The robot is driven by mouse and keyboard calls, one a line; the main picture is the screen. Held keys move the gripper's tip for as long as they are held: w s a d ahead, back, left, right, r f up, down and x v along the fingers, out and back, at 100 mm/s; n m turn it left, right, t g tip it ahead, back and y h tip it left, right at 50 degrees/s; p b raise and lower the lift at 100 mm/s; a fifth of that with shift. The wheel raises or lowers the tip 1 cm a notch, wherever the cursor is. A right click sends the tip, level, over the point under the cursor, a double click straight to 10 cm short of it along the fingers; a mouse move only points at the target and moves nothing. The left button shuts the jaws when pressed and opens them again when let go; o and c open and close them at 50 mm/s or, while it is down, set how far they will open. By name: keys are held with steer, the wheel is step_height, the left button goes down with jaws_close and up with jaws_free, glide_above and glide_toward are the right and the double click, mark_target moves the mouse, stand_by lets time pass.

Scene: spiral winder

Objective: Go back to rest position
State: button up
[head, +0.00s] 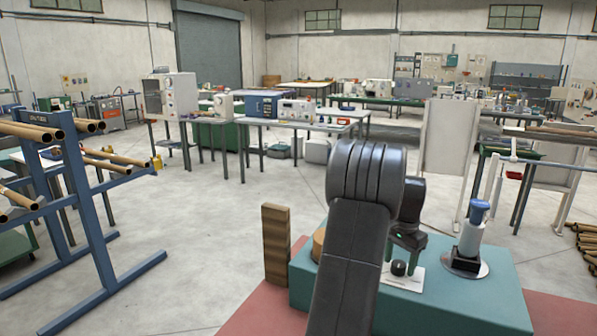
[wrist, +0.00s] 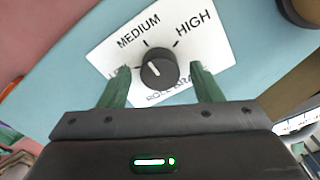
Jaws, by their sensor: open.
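A black round knob (wrist: 158,68) sits on a white plate (wrist: 110,48) lettered MEDIUM and HIGH, with a third label at left partly hidden by a finger. The knob's white mark points up and left; I cannot tell its exact setting. My gripper (wrist: 157,84) is open, with one green finger on each side of the knob and a visible gap to both. In the head view my gripper (head: 407,240) is above and beside the knob (head: 398,268), on the teal machine top (head: 465,300). My arm is stretched forward over the machine.
A blue-and-white cylindrical post (head: 472,235) on a round base stands right of the knob. A wooden block (head: 276,245) stands at the machine's left. A blue rack (head: 85,200) with brown tubes is at far left. Open floor lies between rack and machine.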

steer(key=m+b, duration=0.2)
steer(key=m, duration=0.3)
steer(key=shift+f+b, duration=0.1)
steer(key=shift+b, duration=0.2)
steer(key=shift+r, duration=1.7)
steer(key=shift+r, duration=0.1)
